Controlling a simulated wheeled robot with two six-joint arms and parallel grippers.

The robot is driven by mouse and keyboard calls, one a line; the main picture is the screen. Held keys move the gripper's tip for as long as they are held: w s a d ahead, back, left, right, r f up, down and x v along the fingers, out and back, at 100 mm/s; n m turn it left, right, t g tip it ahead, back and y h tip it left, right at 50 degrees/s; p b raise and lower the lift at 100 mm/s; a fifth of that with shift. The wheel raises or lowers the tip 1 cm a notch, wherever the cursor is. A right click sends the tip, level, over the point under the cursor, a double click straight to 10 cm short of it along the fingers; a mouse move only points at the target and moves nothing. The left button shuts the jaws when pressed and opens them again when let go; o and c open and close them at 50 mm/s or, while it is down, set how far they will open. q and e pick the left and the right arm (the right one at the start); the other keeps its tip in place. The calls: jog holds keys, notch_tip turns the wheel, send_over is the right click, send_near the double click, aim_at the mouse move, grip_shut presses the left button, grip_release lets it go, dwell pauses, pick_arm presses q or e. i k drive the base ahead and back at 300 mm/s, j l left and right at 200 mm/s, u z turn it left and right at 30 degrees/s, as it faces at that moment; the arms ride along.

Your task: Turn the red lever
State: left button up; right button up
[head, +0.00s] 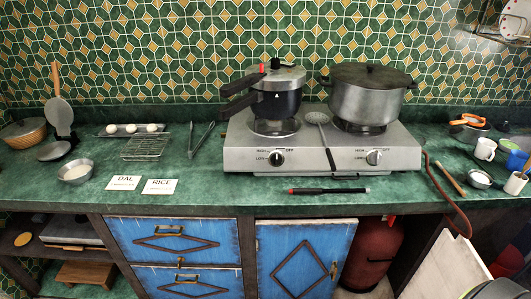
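A small red part (391,220), which may be the red lever, shows just under the counter edge at the top of a dark red gas cylinder (372,255). It is too small to tell its shape or which way it is turned. The cylinder stands under the counter, right of the blue cabinet door, its top partly hidden by the counter. A reddish-brown hose (450,195) runs from the stove over the counter edge. Neither of my grippers can be made out in the head view.
A two-burner stove (230,155) holds a pressure cooker (280,103) and a large pot (360,103). A red-tipped lighter (325,191) lies in front. The blue door (300,255) is left of the cylinder, and a pale board (445,272) leans at right. Cups stand on the right counter.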

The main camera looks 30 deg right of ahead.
aim_at(391, 218)
jog(key=z, duration=1.9)
